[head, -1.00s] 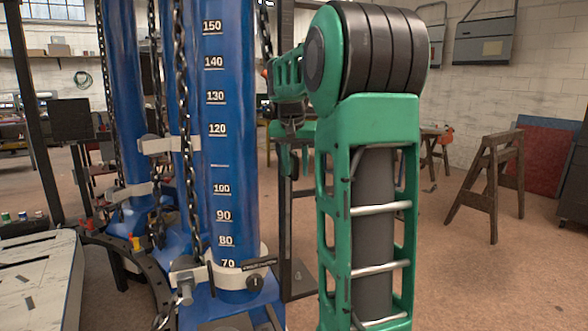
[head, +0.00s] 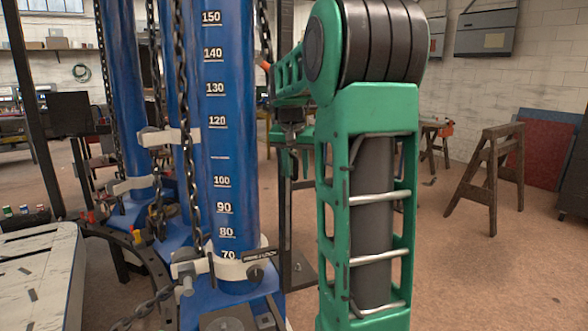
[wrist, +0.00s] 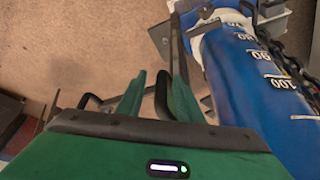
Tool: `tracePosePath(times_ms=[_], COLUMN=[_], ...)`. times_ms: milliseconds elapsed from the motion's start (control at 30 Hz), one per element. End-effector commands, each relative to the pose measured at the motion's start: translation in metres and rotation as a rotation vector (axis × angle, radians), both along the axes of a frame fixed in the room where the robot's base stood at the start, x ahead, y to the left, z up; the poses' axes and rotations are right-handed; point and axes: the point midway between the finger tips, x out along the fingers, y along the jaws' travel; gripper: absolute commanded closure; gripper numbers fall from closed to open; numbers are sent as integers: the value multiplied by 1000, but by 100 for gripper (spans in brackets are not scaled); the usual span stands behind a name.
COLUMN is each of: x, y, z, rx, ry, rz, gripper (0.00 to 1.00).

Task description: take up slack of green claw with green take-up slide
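In the head view my arm hides most of the gripper. The same kind of blue tower (head: 228,150) stands left of my arm, with a white collar and a dark lever (head: 258,258) near its foot. A dark chain (head: 185,110) hangs along it. I cannot make out a green claw or a green take-up slide in either view.
A second blue tower (head: 128,100) stands behind on the left. A pale bench deck (head: 38,275) is at lower left, beside a dark curved frame with coloured pegs (head: 135,236). A wooden sawhorse (head: 490,170) stands on the right. The floor before it is clear.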

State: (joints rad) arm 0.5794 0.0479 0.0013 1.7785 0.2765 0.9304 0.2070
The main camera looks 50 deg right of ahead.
Motion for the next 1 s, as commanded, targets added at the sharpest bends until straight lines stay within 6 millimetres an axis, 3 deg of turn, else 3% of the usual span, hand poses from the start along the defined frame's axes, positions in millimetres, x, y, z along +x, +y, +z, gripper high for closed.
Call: tracePosePath(times_ms=[33,367,800,1000], x=[-2,-2,-15,-20], y=[0,2,27,35], z=[-7,-2,71,93], rx=[7,6,-1,-1], ry=[12,10,0,0], rz=[-3,0,2,2], gripper=[68,68,68,68])
